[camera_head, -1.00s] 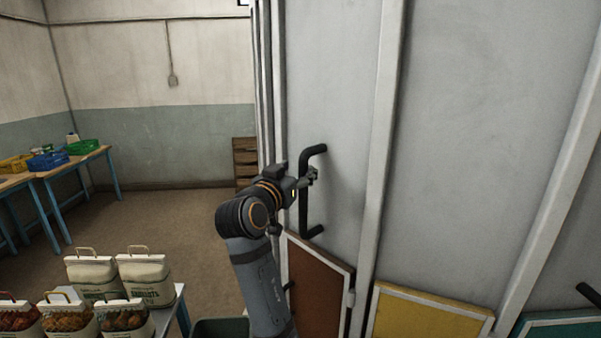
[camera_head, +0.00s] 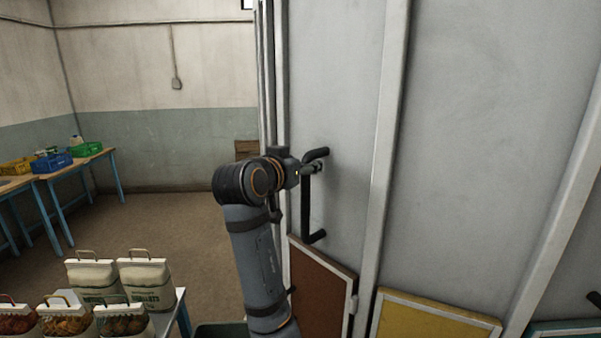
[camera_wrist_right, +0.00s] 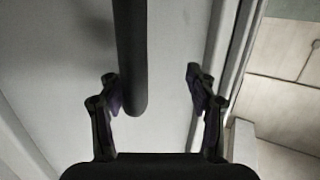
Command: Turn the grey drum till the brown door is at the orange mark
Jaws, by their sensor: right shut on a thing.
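The grey drum (camera_head: 460,150) fills the right side of the head view, with pale upright ribs. A black bar handle (camera_head: 306,208) stands upright on its left panel. My right gripper (camera_head: 314,168) is shut on this handle near its upper end. In the right wrist view the handle (camera_wrist_right: 131,55) lies between the fingers, close against the left one. The brown door (camera_head: 322,298), with a pale frame, is low on the drum under the handle. The orange mark is not in view. My left gripper is not in view.
A yellow door (camera_head: 432,322) and a teal door (camera_head: 565,329) are low on the drum to the right. Filled sacks (camera_head: 146,285) stand on a low table at the lower left. Blue-legged tables with crates (camera_head: 88,149) are at the far left. Open floor lies between.

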